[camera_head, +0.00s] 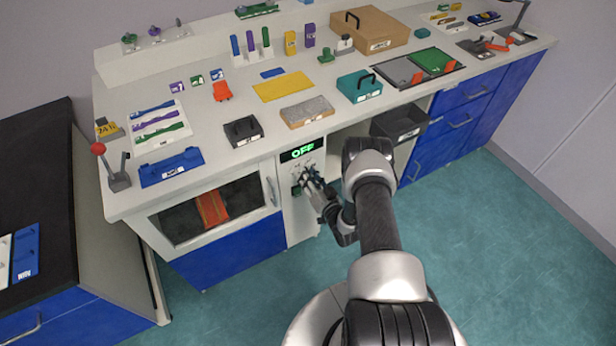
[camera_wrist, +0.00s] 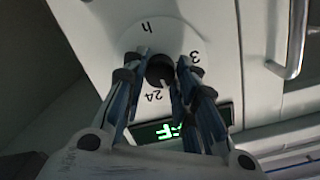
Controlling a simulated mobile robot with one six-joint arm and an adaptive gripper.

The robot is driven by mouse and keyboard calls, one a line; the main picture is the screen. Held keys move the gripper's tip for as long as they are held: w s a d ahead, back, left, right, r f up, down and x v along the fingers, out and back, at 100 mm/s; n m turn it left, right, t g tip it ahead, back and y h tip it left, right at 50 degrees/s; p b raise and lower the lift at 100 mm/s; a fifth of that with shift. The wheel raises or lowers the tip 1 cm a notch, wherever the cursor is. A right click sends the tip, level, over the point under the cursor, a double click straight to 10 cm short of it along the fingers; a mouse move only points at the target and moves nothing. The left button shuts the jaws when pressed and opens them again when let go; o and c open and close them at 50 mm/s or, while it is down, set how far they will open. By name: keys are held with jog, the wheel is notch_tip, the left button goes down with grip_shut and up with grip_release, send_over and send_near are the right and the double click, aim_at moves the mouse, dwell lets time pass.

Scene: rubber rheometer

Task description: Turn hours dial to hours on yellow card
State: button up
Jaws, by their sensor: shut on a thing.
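The hours dial (camera_wrist: 160,71) is a dark round knob on a pale disc marked h, 3 and 24 in the wrist view. My gripper (camera_wrist: 162,62) is shut on the knob, with one finger on each side. A small pale mark shows on the knob's edge near the 24 side, but its exact setting is hard to tell. In the head view my gripper (camera_head: 308,178) is at the oven's control panel and hides the dial.
A green display (camera_head: 302,151) above the dial reads OFF; it is partly covered in the wrist view (camera_wrist: 165,131). The oven's glass door (camera_head: 215,208) is closed, with its handle (camera_head: 271,191) left of the panel.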

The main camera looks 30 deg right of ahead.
jog(key=shift+d+f+m+y, duration=0.1)
jog(key=shift+m+y, duration=0.3)
jog(key=shift+m, duration=3)
jog(key=o, duration=1)
jog(key=shift+o, duration=0.2)
jog(key=s, duration=1.2)
jog(key=shift+d+r, duration=0.4)
